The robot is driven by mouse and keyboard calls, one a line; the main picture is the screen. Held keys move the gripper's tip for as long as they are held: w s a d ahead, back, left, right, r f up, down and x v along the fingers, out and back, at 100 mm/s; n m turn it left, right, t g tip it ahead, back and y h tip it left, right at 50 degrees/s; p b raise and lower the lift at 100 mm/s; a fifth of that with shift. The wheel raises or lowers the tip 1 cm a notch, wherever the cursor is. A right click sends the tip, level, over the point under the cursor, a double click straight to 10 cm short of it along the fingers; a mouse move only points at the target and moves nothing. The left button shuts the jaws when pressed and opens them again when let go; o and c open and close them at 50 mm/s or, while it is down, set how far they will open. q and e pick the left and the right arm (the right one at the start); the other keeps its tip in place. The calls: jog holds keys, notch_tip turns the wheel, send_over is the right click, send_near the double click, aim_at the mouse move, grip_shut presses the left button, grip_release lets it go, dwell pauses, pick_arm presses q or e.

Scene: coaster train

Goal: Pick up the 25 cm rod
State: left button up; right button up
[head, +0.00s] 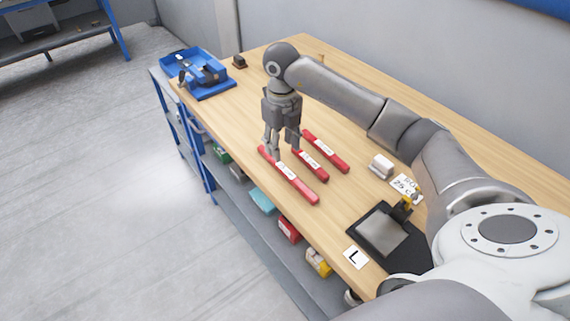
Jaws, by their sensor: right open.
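Three red rods with white labels lie on the wooden table; their label text is too small to read. The longest-looking rod (305,190) lies nearest the table's front edge. A shorter rod (320,175) lies beside it, and another rod (339,158) lies farther back. I cannot tell by label which is the 25 cm one. My right gripper (281,150) is open, pointing down at the left ends of the rods. One finger overlaps the left part of the front rod; I cannot tell if they touch. My left gripper is not in view.
A card (405,185) reading partly "25 c" lies right of a small white block (381,166). A black tray with a grey plate (380,235) and an "L" card (356,257) are nearer. A blue fixture (205,78) stands at the far left. Shelves with bins sit below the table.

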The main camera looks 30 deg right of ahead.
aim_at(284, 168)
jog(key=f, duration=0.2)
jog(key=shift+s+a+f, duration=0.15)
jog(key=shift+s+f, duration=0.2)
jog(key=shift+w+f+p, duration=0.1)
jog(key=shift+f+p, duration=0.25)
jog(key=shift+p, duration=0.1)
jog(key=f+p, duration=0.1)
jog(key=f, duration=0.3)
jog(key=shift+d+p, duration=0.2)
jog(key=shift+p, duration=0.2)
jog(key=shift+f, duration=0.35)
jog(key=shift+d+f, duration=0.1)
jog(key=shift+c, duration=0.6)
jog(key=c, duration=0.5)
grip_shut()
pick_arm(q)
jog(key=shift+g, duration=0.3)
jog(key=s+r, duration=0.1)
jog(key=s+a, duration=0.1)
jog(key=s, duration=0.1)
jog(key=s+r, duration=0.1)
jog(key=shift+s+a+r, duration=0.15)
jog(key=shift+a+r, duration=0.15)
